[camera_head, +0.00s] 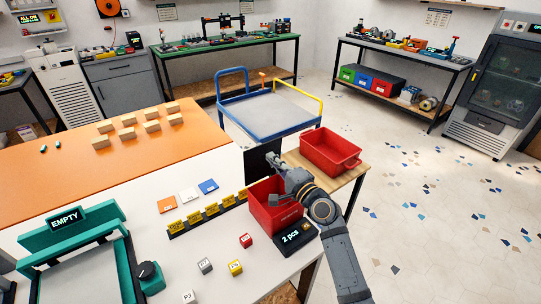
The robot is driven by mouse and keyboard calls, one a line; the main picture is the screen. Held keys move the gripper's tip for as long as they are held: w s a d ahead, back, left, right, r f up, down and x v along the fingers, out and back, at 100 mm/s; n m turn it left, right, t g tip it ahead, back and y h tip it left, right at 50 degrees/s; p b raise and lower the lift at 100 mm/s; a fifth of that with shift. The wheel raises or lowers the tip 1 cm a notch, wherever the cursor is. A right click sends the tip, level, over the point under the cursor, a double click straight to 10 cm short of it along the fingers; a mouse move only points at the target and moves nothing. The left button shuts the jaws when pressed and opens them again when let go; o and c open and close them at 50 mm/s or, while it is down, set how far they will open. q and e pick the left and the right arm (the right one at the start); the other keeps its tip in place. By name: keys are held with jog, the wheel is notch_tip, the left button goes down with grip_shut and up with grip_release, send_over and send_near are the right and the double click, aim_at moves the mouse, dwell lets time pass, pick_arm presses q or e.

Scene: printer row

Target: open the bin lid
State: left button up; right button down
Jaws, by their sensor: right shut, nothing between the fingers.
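A red bin (272,217) stands at the right edge of the white table, and part of its inside shows. A black flat panel (257,165), which looks like its lid, stands upright at the bin's far side. My right gripper (275,162) is shut and empty, above the bin and in front of the panel. I cannot tell whether its fingertips touch the panel. My right arm hides part of the bin's right side. My left gripper is not in view.
A black "2 pcs" display (295,237) sits beside the bin. Small cubes, including a red one (246,240), and a row of yellow-labelled holders (208,212) lie to the left. Another red container (330,151) stands on a wooden stand (352,178) behind. A blue cart (268,132) stands farther back.

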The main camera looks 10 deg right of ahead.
jog(key=shift+x, duration=0.85)
jog(key=shift+w, duration=0.1)
